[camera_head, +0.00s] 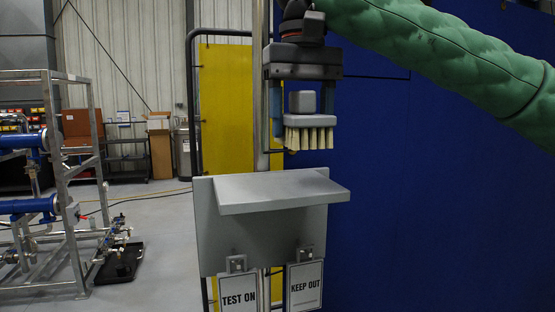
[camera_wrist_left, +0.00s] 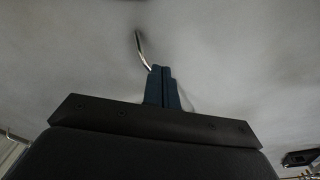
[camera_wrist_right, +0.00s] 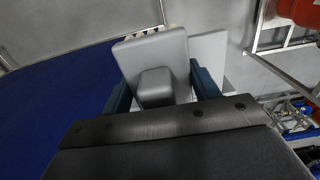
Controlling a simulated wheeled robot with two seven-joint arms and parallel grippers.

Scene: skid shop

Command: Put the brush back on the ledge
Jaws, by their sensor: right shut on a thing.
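The brush (camera_head: 309,131) has a grey block with a knob on top and pale bristles pointing down. My right gripper (camera_head: 302,104) is shut on it from above, with a finger on either side, and holds it level over the ledge (camera_head: 275,188). A clear gap shows between the bristles and the ledge. In the right wrist view, the brush's grey back and knob (camera_wrist_right: 155,87) sit between the blue fingers, and part of the ledge (camera_wrist_right: 210,60) shows beyond. The ledge top is bare. My left gripper (camera_wrist_left: 162,88) shows only in its wrist view, fingers together and empty.
Two signs, "TEST ON" (camera_head: 239,292) and "KEEP OUT" (camera_head: 304,286), hang below the ledge. A blue wall (camera_head: 430,200) stands to the right and a yellow panel (camera_head: 226,100) behind. A metal pipe frame (camera_head: 70,170) stands at the left, with open floor between.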

